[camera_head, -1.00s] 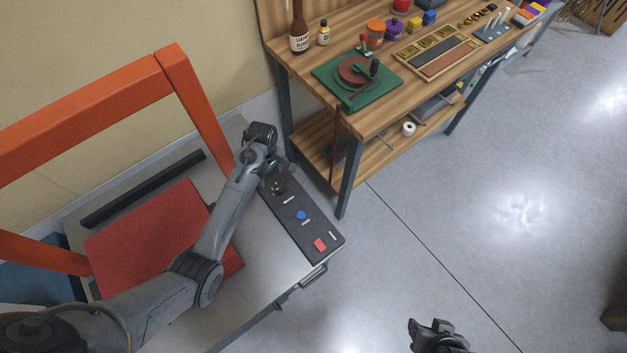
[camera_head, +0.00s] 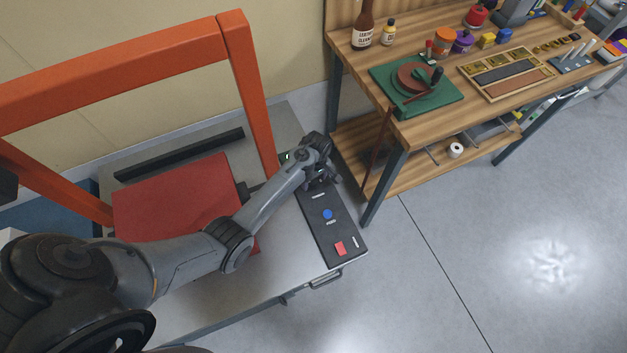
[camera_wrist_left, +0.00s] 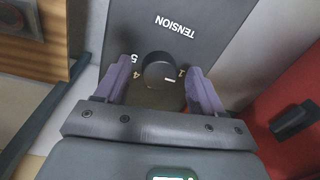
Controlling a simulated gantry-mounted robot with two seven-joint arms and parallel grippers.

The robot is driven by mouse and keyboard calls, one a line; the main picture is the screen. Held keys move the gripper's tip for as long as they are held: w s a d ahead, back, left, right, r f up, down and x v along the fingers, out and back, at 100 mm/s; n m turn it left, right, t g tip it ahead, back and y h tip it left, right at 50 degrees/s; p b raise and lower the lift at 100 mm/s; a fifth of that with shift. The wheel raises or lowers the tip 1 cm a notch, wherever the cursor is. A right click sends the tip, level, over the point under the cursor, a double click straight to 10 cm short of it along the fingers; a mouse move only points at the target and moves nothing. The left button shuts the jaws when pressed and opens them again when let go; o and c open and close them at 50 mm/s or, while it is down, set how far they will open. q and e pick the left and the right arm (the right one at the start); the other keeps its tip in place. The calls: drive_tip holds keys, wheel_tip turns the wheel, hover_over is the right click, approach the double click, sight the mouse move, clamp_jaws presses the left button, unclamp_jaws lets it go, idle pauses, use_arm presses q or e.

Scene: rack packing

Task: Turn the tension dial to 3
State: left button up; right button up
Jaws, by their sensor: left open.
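The tension dial (camera_wrist_left: 158,70) is a round black knob on a dark control panel (camera_head: 320,229), with the word TENSION printed upside down above it in the left wrist view. In the head view my left gripper (camera_head: 322,176) covers the dial at the panel's far end. My right gripper is out of view.
The panel also carries a blue button (camera_head: 327,214) and a red square button (camera_head: 340,248). A red plate (camera_head: 170,195) lies under an orange frame (camera_head: 247,90) on the left. A wooden workbench (camera_head: 420,125) with tools stands just beyond the panel.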

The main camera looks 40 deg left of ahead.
use_arm(q)
drive_tip(key=shift+f, duration=0.3)
drive_tip(key=shift+c, duration=0.2)
drive_tip(key=c, duration=1)
